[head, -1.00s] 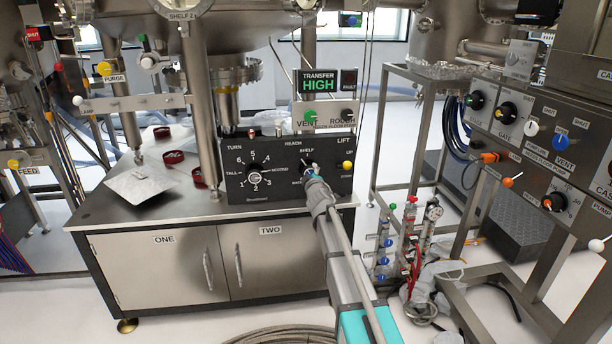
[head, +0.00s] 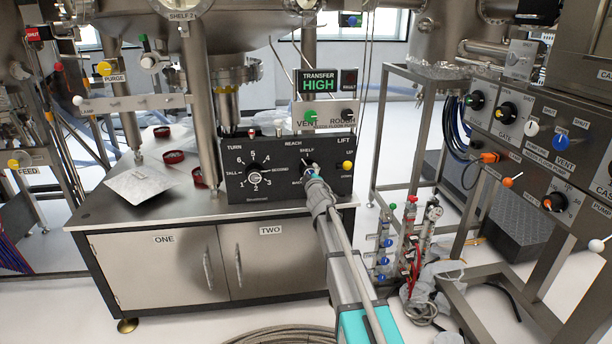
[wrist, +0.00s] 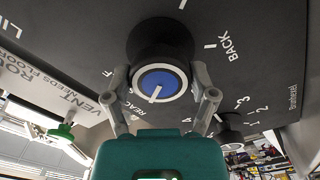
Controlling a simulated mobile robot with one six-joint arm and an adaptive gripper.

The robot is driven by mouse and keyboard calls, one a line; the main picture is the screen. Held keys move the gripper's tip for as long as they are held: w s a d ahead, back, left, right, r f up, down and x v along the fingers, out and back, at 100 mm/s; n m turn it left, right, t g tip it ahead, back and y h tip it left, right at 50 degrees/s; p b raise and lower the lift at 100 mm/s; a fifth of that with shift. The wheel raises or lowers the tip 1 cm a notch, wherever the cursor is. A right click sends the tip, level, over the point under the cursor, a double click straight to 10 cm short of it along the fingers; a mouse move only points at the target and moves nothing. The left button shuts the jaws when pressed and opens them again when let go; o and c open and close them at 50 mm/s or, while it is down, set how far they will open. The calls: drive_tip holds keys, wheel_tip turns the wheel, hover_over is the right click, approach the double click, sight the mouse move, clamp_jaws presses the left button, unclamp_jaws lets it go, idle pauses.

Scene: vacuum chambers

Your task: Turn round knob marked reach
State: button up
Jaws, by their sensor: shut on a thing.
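The reach knob (wrist: 160,45) is a round black knob with a blue cap and a white pointer line. It sits on the dark control panel (head: 285,191), at the right under the words REACH and SHELF. In the wrist view the pointer line slants toward the lower left, on the side of the REACH lettering; BACK is printed to the right. My gripper (wrist: 163,92) has one finger on each side of the knob and is shut on it. In the head view my gripper (head: 310,176) hides most of the knob.
The numbered TURN knob (head: 254,179) is left on the same panel, and the yellow LIFT knob (head: 348,165) is close on the right. The green VENT knob (head: 310,116) is above. A metal plate (head: 140,184) lies on the cabinet top. A frame post (head: 376,150) stands to the right.

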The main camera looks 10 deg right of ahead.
drive_tip(key=shift+w, duration=0.1)
drive_tip(key=o, duration=1)
drive_tip(key=shift+r, duration=0.15)
drive_tip(key=shift+o, duration=0.2)
drive_tip(key=shift+s, duration=0.25)
drive_tip(key=s, duration=1.1)
drive_tip(key=shift+s, duration=0.4)
